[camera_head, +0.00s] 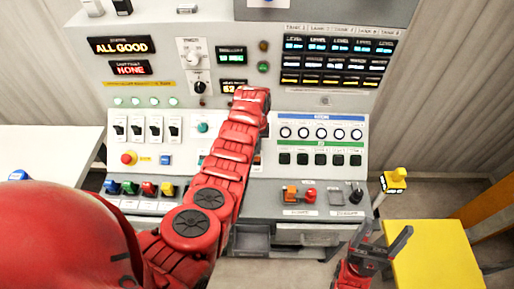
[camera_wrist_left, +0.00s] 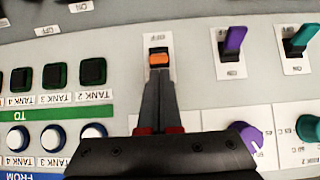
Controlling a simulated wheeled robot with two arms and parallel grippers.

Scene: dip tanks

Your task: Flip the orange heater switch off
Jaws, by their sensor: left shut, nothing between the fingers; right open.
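The orange heater switch (camera_wrist_left: 158,58) sits on a white label plate in the upper middle of the left wrist view, which shows the panel upside down. My left gripper (camera_wrist_left: 159,78) is shut and empty, its fingertips right at the orange switch's lower edge in that view. I cannot tell whether they touch it. The fingers hide the lower part of its plate, and I cannot tell which way the lever is tipped. In the head view my left arm (camera_head: 232,150) reaches up to the panel and hides its own fingers. My right gripper (camera_head: 384,247) is open and empty at lower right.
A purple switch (camera_wrist_left: 233,42) and a teal switch (camera_wrist_left: 301,38) stand to the right in the wrist view, above a purple knob (camera_wrist_left: 248,136). Black tank buttons (camera_wrist_left: 93,71) are on the left. A yellow stool-like block (camera_head: 435,255) stands near my right gripper.

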